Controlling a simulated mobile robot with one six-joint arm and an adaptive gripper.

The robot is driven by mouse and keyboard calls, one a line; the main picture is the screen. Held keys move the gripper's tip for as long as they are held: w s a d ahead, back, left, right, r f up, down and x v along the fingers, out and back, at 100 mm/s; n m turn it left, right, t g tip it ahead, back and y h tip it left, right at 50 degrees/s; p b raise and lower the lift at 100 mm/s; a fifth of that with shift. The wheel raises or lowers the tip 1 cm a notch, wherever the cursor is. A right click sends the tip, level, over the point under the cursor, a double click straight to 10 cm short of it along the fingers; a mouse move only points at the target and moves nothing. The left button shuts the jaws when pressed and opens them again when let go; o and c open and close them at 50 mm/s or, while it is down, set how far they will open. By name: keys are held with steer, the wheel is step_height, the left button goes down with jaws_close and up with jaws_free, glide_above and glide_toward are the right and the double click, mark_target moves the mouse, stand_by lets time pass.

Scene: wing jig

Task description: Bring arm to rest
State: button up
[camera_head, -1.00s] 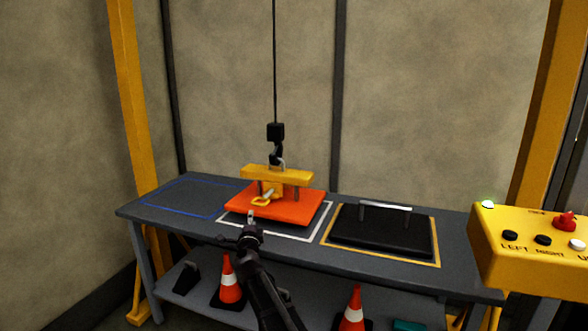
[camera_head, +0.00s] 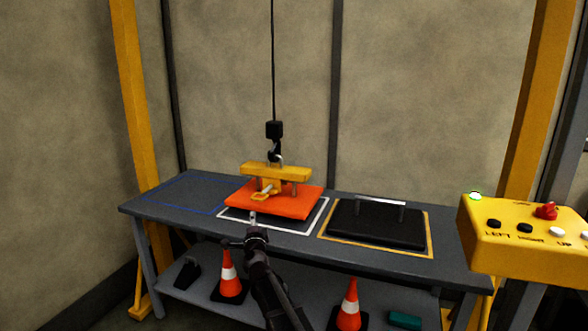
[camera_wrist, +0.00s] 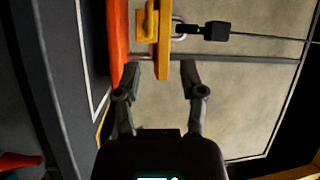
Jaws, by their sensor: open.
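My gripper (camera_head: 253,228) is open and empty, in front of the table's front edge in the head view. The plate also shows at the left of the wrist view (camera_wrist: 117,50). Whether the plate touches the table is hard to tell.
A dark grey table (camera_head: 150,210) has a blue-outlined area (camera_head: 190,193) on the left, empty. A black plate with a handle (camera_head: 375,228) lies in the yellow outline. A yellow control box (camera_head: 520,250) stands at right. Traffic cones (camera_head: 231,283) and (camera_head: 350,305) are below.

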steer(key=s+d+f+n+g+y, duration=0.3)
steer(key=s+d+f+n+g, duration=1)
steer(key=s+d+f, duration=0.35)
steer(key=s+d+f+n+g+h, duration=0.1)
steer(key=s+d+f+g+h, duration=0.15)
steer(key=s+d, duration=0.55)
steer(key=s+d+f+n+g+h, duration=0.1)
steer(key=s+d+g+h, duration=0.25)
steer(key=s+d, duration=0.4)
step_height(320, 180, up, 28)
steer(key=s+a+p, duration=0.1)
steer(key=p, duration=2.7)
steer(key=shift+s+a+f+y, duration=0.2)
steer(key=shift+s+a+y, duration=0.1)
steer(key=shift+s+a, duration=0.05)
steer(key=shift+s, duration=0.1)
